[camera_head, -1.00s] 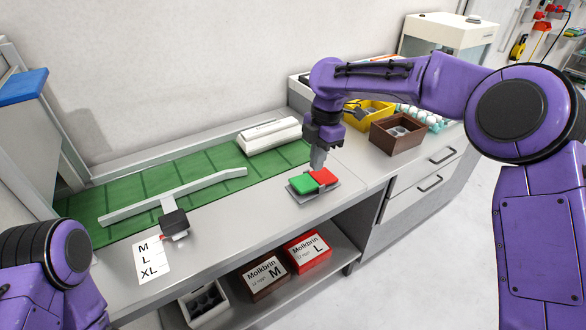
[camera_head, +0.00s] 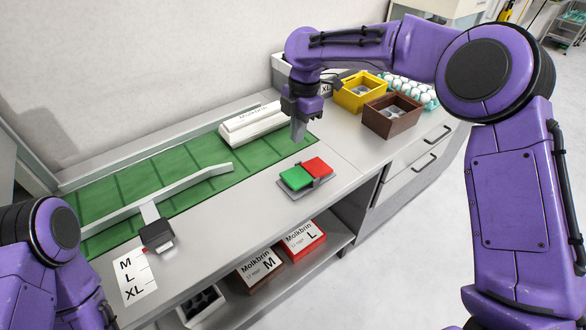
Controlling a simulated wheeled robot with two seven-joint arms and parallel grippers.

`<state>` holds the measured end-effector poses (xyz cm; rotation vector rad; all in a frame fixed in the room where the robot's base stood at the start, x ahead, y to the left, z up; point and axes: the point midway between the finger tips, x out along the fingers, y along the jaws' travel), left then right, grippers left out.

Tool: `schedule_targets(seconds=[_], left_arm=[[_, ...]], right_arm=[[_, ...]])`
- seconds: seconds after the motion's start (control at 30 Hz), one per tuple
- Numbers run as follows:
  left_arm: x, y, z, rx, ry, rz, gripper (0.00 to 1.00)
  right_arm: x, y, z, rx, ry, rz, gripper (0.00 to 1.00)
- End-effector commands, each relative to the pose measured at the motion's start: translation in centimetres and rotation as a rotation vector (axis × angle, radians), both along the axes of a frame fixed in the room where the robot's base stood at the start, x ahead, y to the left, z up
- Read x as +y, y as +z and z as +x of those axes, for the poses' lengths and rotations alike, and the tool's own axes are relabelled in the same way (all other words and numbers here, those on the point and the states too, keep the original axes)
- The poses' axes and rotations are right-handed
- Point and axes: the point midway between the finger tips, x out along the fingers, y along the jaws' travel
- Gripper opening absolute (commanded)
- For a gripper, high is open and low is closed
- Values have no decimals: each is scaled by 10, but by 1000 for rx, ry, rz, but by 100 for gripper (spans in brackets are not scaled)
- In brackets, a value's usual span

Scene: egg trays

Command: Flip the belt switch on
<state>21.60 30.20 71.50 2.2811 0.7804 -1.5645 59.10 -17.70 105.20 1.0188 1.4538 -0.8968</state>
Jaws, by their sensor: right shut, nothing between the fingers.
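The belt switch (camera_head: 305,178) sits on the grey worktop in front of the green belt (camera_head: 197,165). It has a green half (camera_head: 296,178) on the left and a red half (camera_head: 317,166) on the right, on a grey base plate. The red half looks raised at its right side. My right gripper (camera_head: 298,138) is shut and empty, pointing down, above and behind the switch near the belt's edge. It is apart from the switch. My left arm shows at the lower left, but its gripper is out of view.
A yellow box (camera_head: 360,92), a brown box (camera_head: 391,116) and an egg tray (camera_head: 411,90) stand at the right. A diverter with a dark knob (camera_head: 157,235) and an M/L/XL label (camera_head: 135,277) are at the left. Cartons stand on the lower shelf.

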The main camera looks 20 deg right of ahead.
Motion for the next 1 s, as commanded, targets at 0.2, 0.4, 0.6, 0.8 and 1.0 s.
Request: schedule_targets(seconds=[0.2,0.4,0.6,0.8,1.0], left_arm=[[0,8,0,-1,0,0,100],[0,17,0,-1,0,1,100],[0,27,0,-1,0,1,100],[0,28,0,-1,0,0,100],[0,27,0,-1,0,0,100]], right_arm=[[3,-44,-3,6,-2,-3,0],[7,-86,-5,5,-3,-2,0],[10,-116,-6,3,-4,-2,0],[12,-127,-6,0,-3,-1,0],[12,-128,-6,0,-3,-2,0]])
